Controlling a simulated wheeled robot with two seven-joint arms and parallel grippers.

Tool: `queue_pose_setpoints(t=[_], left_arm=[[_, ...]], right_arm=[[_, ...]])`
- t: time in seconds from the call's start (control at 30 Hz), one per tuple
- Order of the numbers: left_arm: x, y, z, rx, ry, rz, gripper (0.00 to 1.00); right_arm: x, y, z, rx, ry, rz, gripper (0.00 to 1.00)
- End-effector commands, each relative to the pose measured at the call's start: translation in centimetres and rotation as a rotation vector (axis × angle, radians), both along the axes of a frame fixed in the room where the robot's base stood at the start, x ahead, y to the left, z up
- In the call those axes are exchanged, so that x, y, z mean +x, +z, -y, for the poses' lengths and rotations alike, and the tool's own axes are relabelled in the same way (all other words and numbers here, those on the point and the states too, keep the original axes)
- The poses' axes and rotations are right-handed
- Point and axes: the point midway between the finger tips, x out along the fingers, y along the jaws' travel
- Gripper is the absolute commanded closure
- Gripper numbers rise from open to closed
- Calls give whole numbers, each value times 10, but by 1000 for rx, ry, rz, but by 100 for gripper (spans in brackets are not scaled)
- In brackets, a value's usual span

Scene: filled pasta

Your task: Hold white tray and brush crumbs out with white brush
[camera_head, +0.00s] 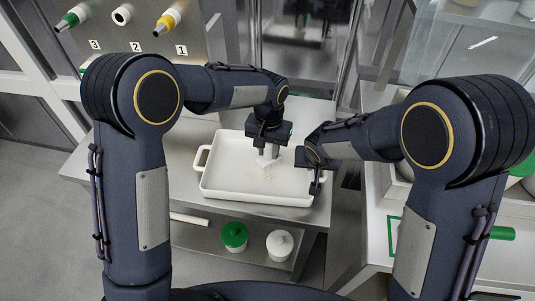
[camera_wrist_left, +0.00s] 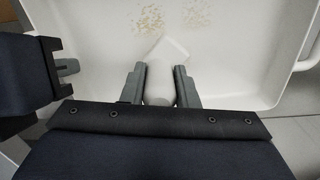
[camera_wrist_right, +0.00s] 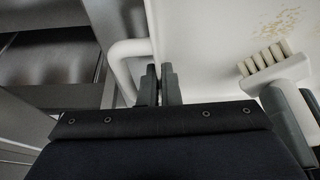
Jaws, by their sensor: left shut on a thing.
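The white tray (camera_head: 222,192) lies on the metal table, with brown crumbs (camera_head: 269,177) on its floor. The crumbs also show in two patches in the left wrist view (camera_wrist_left: 148,19). My left gripper (camera_head: 268,152) is shut on the white brush (camera_wrist_left: 160,82), inside the tray close to the crumbs. The brush's pale bristles show in the right wrist view (camera_wrist_right: 268,58). My right gripper (camera_wrist_right: 161,85) is at the tray's right end, beside the handle. Its fingers are close together, on either side of the tray's rim. Part of the right end is hidden in the head view.
A green-lidded jar (camera_head: 233,236) and a white-lidded jar (camera_head: 280,243) stand on the shelf below. Piping nozzles hang on the numbered wall panel (camera_head: 140,46). A white counter (camera_head: 385,230) stands at right, across a gap.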

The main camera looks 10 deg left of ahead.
Motion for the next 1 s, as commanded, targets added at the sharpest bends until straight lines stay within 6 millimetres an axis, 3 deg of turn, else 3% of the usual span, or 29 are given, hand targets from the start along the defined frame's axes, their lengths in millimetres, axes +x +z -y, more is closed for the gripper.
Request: queue_pose_setpoints(t=[0.07,0.6,0.73,1.0], left_arm=[[8,-1,0,0,1,0,94],[-42,0,-3,0,1,-2,94],[-41,0,-16,1,3,-3,94],[-15,0,-15,0,1,-2,94]], right_arm=[[0,1,0,1,0,2,100],[1,1,0,1,0,2,100],[1,1,0,1,0,2,100],[1,1,0,1,0,2,100]])
